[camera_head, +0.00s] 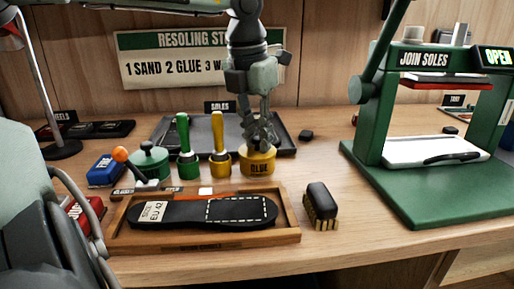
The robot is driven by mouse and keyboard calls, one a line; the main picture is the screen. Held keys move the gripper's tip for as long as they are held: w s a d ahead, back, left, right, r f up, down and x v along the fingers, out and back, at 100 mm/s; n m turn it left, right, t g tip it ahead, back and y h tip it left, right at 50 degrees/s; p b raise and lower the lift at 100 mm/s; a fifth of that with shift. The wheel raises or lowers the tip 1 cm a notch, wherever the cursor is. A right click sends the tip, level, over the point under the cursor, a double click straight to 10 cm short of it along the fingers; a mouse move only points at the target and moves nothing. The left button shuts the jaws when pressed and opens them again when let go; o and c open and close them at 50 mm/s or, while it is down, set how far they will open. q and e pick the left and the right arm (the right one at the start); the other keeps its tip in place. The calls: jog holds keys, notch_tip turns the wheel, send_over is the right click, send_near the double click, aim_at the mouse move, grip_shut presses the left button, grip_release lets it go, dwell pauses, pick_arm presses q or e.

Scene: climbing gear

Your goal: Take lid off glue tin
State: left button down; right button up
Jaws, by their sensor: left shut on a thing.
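The yellow glue tin (258,167) stands on the bench at the middle, with GLUE on its front. My left gripper (260,138) points down right above it, its fingers at the top of the tin. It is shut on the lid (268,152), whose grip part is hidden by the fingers. The lid sits at the tin's top; I see no clear gap between them. My right gripper is not in view.
A yellow-handled brush (219,135) and a green-handled brush (184,138) stand left of the tin. A wooden tray (290,216) with a shoe sole (190,212) lies in front. A bristle brush (319,203) and green press (440,190) are right. A dark tray (287,146) is behind.

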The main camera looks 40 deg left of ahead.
aim_at(257, 139)
pick_arm(q)
jog(key=shift+s+d+f, duration=0.1)
jog(key=shift+s+f, duration=0.2)
jog(key=shift+f, duration=0.1)
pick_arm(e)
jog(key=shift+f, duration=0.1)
pick_arm(q)
jog(key=shift+w+r, duration=0.1)
jog(key=shift+r, duration=0.2)
jog(key=r, duration=0.4)
jog(key=shift+s+d, duration=0.15)
jog(key=shift+s, duration=0.25)
jog(key=s+d+r+b, duration=0.1)
jog(key=s+d+r, duration=0.3)
jog(key=s, duration=0.5)
notch_tip(257, 139, up, 3)
jog(key=shift+s+f+b, duration=0.15)
jog(key=shift+s+b, duration=0.15)
jog(key=shift+s, duration=0.05)
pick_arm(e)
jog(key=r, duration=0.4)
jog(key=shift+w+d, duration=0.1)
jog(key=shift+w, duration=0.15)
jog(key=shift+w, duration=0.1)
